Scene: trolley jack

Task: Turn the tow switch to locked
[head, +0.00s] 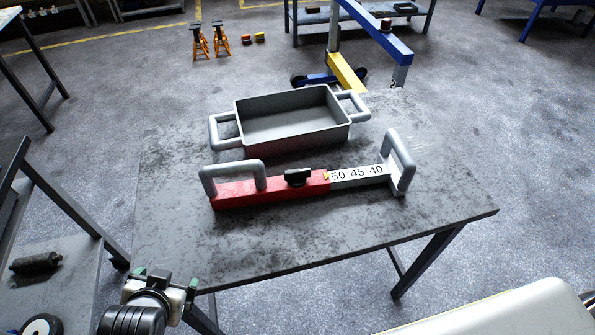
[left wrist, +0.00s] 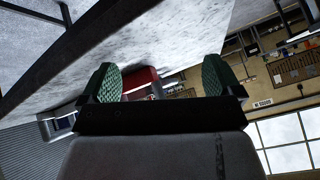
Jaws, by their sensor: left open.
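A red and silver bar (head: 240,192) with a grey handle at each end lies on the grey table (head: 320,240). A black knob (head: 297,177) sits on its top, left of a white scale marked 50 45 40. I see no label naming a tow switch and cannot tell whether this knob is it. My left gripper (head: 166,279) is open and empty at the table's front left corner, well apart from the bar. Its green fingertips also show spread in the left wrist view (left wrist: 162,80), with something red partly visible between them. My right gripper is not in view.
A grey tray (head: 295,123) with two side handles stands behind the bar. A low shelf (head: 60,255) is at the left. Orange jack stands (head: 201,42) and a blue and yellow frame (head: 345,70) are beyond the table. The table's front is clear.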

